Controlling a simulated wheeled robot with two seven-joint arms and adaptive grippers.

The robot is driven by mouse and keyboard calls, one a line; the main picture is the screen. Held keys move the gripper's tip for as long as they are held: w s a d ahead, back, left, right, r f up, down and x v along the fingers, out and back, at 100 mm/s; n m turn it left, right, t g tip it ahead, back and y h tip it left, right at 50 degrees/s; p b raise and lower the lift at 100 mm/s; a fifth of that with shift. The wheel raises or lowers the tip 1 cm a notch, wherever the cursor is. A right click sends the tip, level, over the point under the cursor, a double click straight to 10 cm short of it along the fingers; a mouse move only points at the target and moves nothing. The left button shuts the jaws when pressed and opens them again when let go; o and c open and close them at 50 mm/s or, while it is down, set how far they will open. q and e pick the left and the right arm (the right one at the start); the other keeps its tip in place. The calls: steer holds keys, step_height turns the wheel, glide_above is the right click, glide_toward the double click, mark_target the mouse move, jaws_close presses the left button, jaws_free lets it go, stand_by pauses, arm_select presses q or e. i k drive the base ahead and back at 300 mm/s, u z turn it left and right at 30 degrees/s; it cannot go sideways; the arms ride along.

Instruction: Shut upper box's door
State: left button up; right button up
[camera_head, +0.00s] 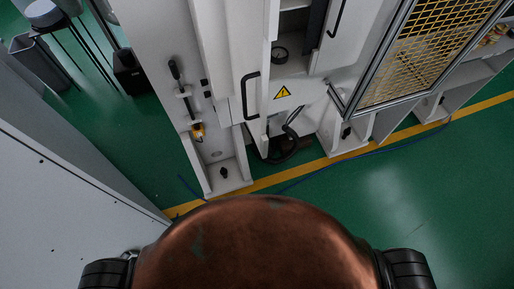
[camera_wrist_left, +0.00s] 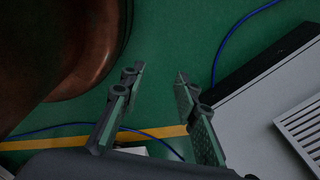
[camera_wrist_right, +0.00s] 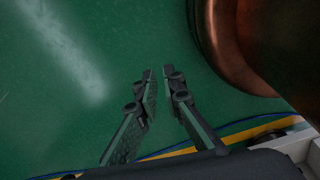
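A tall white cabinet stands at the top centre of the head view. A white door (camera_head: 239,50) with a black handle (camera_head: 251,95) stands out from it, apparently swung open. I cannot tell for certain which is the upper box's door. My left gripper (camera_wrist_left: 160,72) is open and empty over the green floor in the left wrist view. My right gripper (camera_wrist_right: 158,73) is open, its fingers closer together, and empty. Both are away from the doors.
A framed yellow mesh door (camera_head: 420,50) stands at the right. Cables (camera_head: 290,140) hang below the warning panel. A stool (camera_head: 45,14) and grey bin (camera_head: 42,62) are at upper left. A grey cabinet (camera_wrist_left: 270,120) lies near my left gripper. Green floor is clear at lower right.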

mark_target(253, 25)
steer(key=z, duration=2.05)
steer(key=k, duration=0.7)
steer(key=u, duration=0.9)
